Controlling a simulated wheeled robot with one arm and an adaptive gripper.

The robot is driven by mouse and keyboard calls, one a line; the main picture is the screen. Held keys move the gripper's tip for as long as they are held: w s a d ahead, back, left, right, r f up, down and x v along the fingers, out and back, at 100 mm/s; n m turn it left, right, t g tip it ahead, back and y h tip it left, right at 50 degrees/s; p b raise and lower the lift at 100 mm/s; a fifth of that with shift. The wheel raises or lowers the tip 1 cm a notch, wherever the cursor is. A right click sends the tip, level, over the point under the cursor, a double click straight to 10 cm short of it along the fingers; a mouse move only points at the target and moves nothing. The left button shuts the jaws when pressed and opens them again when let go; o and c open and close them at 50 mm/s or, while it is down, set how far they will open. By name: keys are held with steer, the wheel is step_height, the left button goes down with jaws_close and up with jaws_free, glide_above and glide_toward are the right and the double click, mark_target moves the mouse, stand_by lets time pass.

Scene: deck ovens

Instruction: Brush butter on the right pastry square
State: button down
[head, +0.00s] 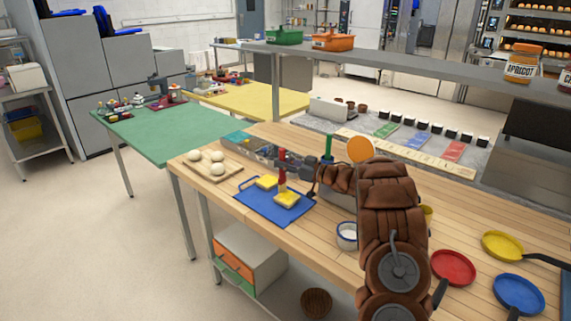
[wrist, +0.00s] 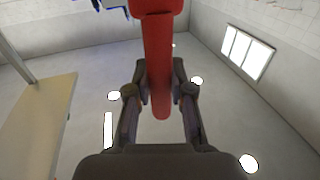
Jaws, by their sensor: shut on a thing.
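My gripper (head: 283,163) is shut on a red-handled brush (head: 282,177) and holds it upright, head down, over the right pastry square (head: 288,200). The brush's lower end is at this square's back edge in the picture; I cannot tell whether it touches. The left pastry square (head: 266,182) lies just behind and to the left. Both squares are yellow and lie on a blue tray (head: 260,209) on the wooden table. In the wrist view the red brush handle (wrist: 158,70) stands between my two fingers (wrist: 160,92).
A wooden board (head: 201,173) with pale dough balls lies left of the tray. A white bowl with a blue rim (head: 346,241) stands to the right, partly behind my arm. Red (head: 453,266), blue (head: 518,293) and yellow (head: 502,245) pans lie at the right.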

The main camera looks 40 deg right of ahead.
mark_target(283, 147)
steer(key=shift+r+p, duration=2.1)
steer(key=shift+r, duration=1.45)
steer(key=d+p, duration=0.6)
steer(key=d, duration=0.4)
steer(key=shift+p, duration=0.4)
steer(key=shift+a+f+b, duration=0.1)
steer(key=shift+a+b, duration=0.05)
steer(key=shift+b, duration=0.3)
